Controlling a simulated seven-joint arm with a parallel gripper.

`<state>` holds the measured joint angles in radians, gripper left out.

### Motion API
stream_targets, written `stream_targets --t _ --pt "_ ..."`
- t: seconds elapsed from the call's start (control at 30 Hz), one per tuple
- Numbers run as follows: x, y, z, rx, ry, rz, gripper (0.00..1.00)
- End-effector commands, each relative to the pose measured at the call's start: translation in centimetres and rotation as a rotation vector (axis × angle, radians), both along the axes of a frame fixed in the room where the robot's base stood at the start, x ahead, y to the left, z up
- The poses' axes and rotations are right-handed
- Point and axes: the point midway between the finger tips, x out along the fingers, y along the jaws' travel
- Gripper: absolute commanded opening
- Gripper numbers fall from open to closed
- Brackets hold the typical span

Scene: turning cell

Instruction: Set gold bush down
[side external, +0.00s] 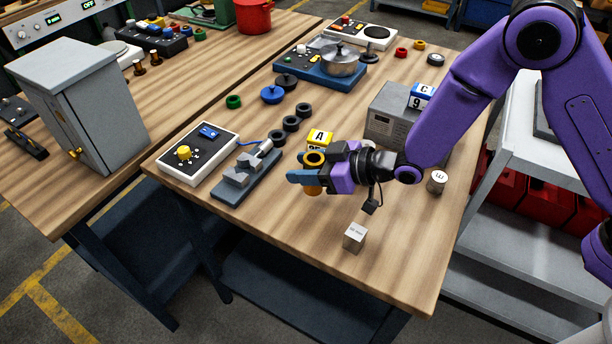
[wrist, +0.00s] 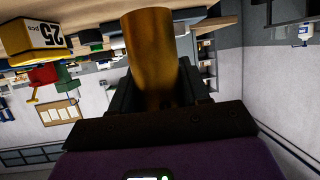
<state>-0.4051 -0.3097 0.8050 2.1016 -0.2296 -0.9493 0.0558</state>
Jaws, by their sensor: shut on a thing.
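The gold bush (side external: 313,159) is a short hollow cylinder held between the fingers of my gripper (side external: 305,175). In the side view its ring-shaped top shows above the fingers and an orange-gold lower end shows below them. In the wrist view the gold bush (wrist: 152,55) stands out from between the dark fingers (wrist: 158,95). My gripper is shut on it and appears to hold it above the wooden table (side external: 290,250). The exact height of the bush is hard to tell.
A small vise (side external: 245,172) and control box (side external: 198,154) are to the left. A silver cube (side external: 355,237) stands in front. Black rings (side external: 291,123) lie behind.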

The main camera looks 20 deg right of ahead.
Motion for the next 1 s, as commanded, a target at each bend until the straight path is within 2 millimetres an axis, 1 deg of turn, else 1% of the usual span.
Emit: stream_targets --t 0.03,0.1,0.2,0.3,0.67,0.7,0.77,0.8,1.0 --pt "0.0 0.0 -0.8 -0.002 0.003 0.001 0.1" --pt "0.0 0.0 -1.7 -0.002 0.003 0.001 0.1" --pt "0.0 0.0 -2.6 0.0 0.002 0.001 0.1" --pt "0.0 0.0 -3.0 0.0 0.0 0.001 0.1" --pt "0.0 0.0 -3.3 0.0 0.0 0.001 0.1" --pt "0.0 0.0 -3.3 -0.001 0.001 0.001 0.49" --pt "0.0 0.0 -3.3 -0.001 0.001 0.0 0.68" --pt "0.0 0.0 -3.3 -0.001 0.001 0.0 0.71" --pt "0.0 0.0 -3.3 -0.001 0.001 0.001 0.71"
